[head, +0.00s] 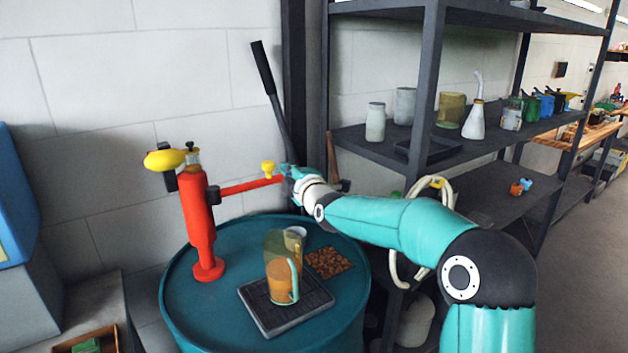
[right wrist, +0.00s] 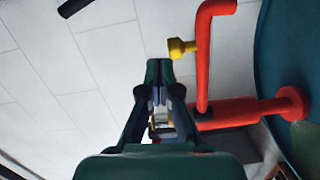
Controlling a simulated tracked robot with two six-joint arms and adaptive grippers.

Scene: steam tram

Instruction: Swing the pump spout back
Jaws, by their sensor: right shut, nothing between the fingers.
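The red pump (head: 198,220) stands upright on the left of the teal drum top (head: 235,222). Its red spout (head: 245,186) reaches right and ends near a yellow knob (head: 268,168). In the right wrist view the spout (right wrist: 203,70), yellow knob (right wrist: 180,47) and pump body (right wrist: 240,112) show on the right. My right gripper (head: 287,174) is just right of the yellow knob; its shut fingers (right wrist: 160,70) are empty and beside the spout. I cannot tell whether they touch it. My left gripper is out of view.
A jug of orange liquid (head: 281,268) stands on a black tray (head: 298,314) on the drum. A black-gripped lever (head: 264,70) rises behind my right gripper. A dark shelf (head: 480,137) with jars stands to the right.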

